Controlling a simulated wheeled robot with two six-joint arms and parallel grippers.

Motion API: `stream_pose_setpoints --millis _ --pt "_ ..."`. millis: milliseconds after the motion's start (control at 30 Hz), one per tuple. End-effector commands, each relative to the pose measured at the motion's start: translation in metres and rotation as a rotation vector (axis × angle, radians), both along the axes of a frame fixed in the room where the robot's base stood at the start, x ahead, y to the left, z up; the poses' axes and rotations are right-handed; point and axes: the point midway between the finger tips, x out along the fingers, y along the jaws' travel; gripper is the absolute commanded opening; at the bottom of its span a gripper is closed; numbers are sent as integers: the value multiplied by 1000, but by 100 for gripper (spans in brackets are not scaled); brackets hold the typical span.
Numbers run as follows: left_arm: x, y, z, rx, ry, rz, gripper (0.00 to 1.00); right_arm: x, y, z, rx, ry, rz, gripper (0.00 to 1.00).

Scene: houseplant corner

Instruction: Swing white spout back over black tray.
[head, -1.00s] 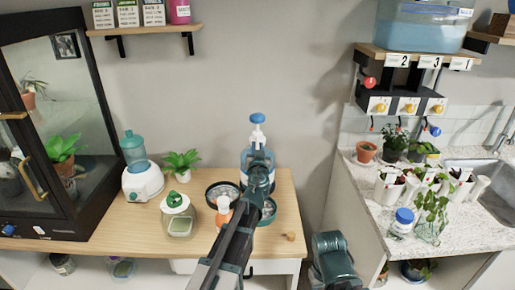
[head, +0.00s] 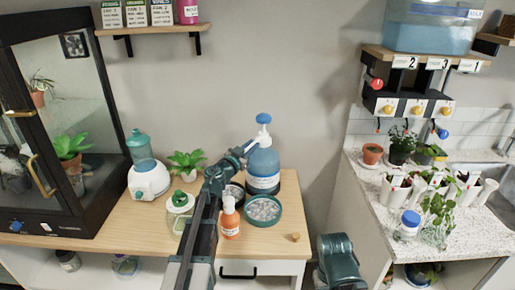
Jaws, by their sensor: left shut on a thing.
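The big blue pump bottle (head: 263,172) stands at the back right of the wooden table, with a blue knob on top of its white pump neck (head: 263,132). My left gripper (head: 246,148) is at the bottle's upper left and is shut on the white spout, which it mostly hides. The black tray (head: 238,187), round and shallow, lies left of the bottle, partly hidden by my left arm. A round green tray (head: 279,216) with pale pebbles lies in front of the bottle. Only a teal link of my right arm shows at the bottom; its gripper is out of view.
An orange bottle (head: 230,220) stands close beside my left arm. A glass jar (head: 180,207), a small plant (head: 186,164) and a white-and-teal device (head: 146,179) stand further left. A small wooden knob (head: 295,237) lies at the table's right, where some room is free.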

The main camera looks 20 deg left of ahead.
Motion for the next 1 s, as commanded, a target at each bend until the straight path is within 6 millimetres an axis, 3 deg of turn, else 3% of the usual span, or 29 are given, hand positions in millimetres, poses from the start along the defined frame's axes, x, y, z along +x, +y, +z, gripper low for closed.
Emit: stream_pose_setpoints --millis 200,500,1000 --pt "11 21 0 2 1 -196 0 0 0 0 0 0 0 47" --pt "20 35 0 2 0 -415 0 0 0 0 0 0 0 47" --pt "24 41 0 2 0 -565 0 0 0 0 0 0 0 47"
